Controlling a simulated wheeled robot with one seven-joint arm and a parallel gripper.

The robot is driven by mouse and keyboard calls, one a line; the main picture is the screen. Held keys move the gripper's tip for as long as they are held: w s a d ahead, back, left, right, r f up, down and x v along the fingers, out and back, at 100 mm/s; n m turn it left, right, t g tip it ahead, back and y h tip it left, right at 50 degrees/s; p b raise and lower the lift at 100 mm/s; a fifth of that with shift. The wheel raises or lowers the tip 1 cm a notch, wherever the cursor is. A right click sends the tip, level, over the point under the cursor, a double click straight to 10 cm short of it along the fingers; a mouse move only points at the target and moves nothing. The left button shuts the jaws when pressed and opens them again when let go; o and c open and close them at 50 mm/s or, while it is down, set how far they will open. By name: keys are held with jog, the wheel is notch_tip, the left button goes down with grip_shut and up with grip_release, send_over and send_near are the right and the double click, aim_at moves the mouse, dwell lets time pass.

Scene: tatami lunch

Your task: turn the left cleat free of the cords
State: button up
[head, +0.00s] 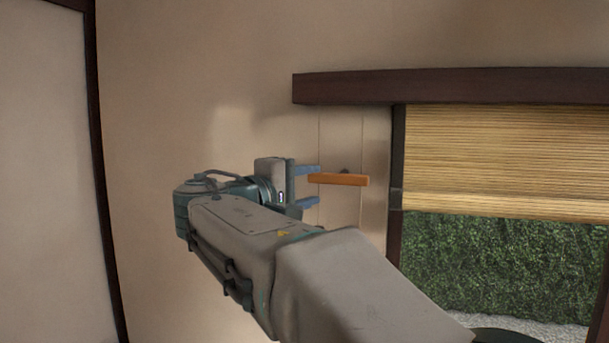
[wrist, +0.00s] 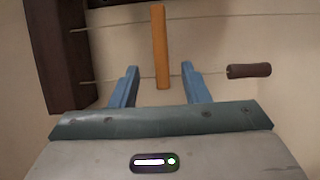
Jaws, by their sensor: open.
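The left cleat is an orange wooden bar (head: 338,179) lying level on the wall left of the window, on a small dark mount. It also shows upright in the wrist view (wrist: 160,45). Two thin cords (head: 319,140) hang down the wall, and the bar lies across them. In the wrist view the cords (wrist: 215,19) run sideways past the bar. My gripper (head: 307,186) is open, with its blue fingers at the bar's left end. In the wrist view the bar's near end lies between the fingertips (wrist: 160,78). I cannot tell whether they touch it.
A brown toggle (wrist: 249,71) ends one cord in the wrist view. A dark wood beam (head: 440,86) runs above the window. A bamboo blind (head: 505,155) hangs partly lowered, with a hedge (head: 500,260) outside. The wall left of my gripper is bare.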

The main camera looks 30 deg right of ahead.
aim_at(335, 180)
jog(key=p+x, duration=0.2)
jog(key=x, duration=0.7)
jog(key=shift+w+d, duration=0.1)
jog(key=shift+d, duration=0.15)
grip_shut()
